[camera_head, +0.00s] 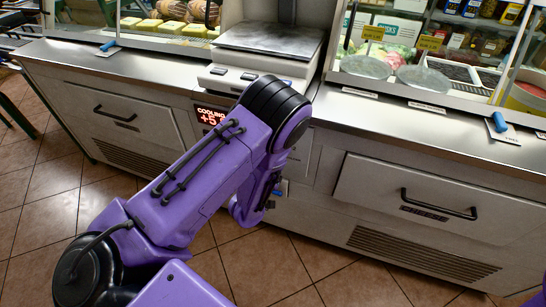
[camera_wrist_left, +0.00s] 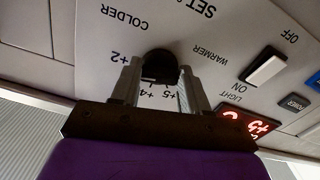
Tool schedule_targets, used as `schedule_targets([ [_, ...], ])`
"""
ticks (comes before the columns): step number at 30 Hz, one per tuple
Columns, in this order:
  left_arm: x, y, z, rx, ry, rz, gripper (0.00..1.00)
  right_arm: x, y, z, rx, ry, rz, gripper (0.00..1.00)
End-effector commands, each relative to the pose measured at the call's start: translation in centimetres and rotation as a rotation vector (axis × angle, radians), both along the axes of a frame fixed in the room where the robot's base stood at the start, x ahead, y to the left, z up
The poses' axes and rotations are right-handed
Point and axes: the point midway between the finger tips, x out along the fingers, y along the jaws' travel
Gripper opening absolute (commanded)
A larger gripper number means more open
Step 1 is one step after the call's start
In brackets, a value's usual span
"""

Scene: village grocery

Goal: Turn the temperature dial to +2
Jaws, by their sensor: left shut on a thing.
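The black temperature dial (camera_wrist_left: 160,66) sits on a pale panel (camera_wrist_left: 215,65), seen upside down in the left wrist view. Labels "+2", "+4" and "+5" show around it, with "COLDER" and "WARMER" beyond. My left gripper (camera_wrist_left: 160,78) is shut on the dial, one finger on each side. The dial's pointer cannot be made out. A red display (camera_head: 211,116) reads "COOLING +5" with its end hidden by my arm; it also shows in the left wrist view (camera_wrist_left: 250,122). In the head view my left arm hides the dial and gripper. My right gripper is not in view.
A light switch (camera_wrist_left: 264,69) and a power button (camera_wrist_left: 294,102) sit beside the dial. The counter (camera_head: 130,67) holds a scale (camera_head: 270,40) above. Drawers with black handles (camera_head: 115,113) (camera_head: 438,205) flank the panel. The tiled floor (camera_head: 340,275) in front is clear.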

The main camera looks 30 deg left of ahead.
Motion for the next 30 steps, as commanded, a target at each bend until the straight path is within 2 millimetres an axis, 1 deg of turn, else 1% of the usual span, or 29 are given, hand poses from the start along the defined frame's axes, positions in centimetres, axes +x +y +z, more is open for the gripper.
schedule_targets([
  [7, -0.12, -0.1, -0.22, 0.05, 0.018, -0.004, 0.14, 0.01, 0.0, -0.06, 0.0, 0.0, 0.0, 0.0],
  [20, -0.14, -0.08, -0.25, 0.058, 0.021, -0.004, 0.14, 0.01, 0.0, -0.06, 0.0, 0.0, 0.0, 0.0],
  [21, -0.14, -0.08, -0.25, 0.058, 0.021, -0.004, 0.54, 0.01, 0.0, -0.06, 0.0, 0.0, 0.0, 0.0],
  [22, -0.13, -0.07, -0.24, 0.058, 0.021, -0.004, 0.64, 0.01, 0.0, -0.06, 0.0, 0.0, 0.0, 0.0],
  [23, -0.12, -0.07, -0.22, 0.057, 0.02, -0.003, 0.7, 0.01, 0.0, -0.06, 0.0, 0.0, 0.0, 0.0],
  [30, -0.07, -0.02, -0.11, 0.057, 0.016, -0.002, 0.7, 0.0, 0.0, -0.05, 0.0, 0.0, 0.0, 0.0],
])
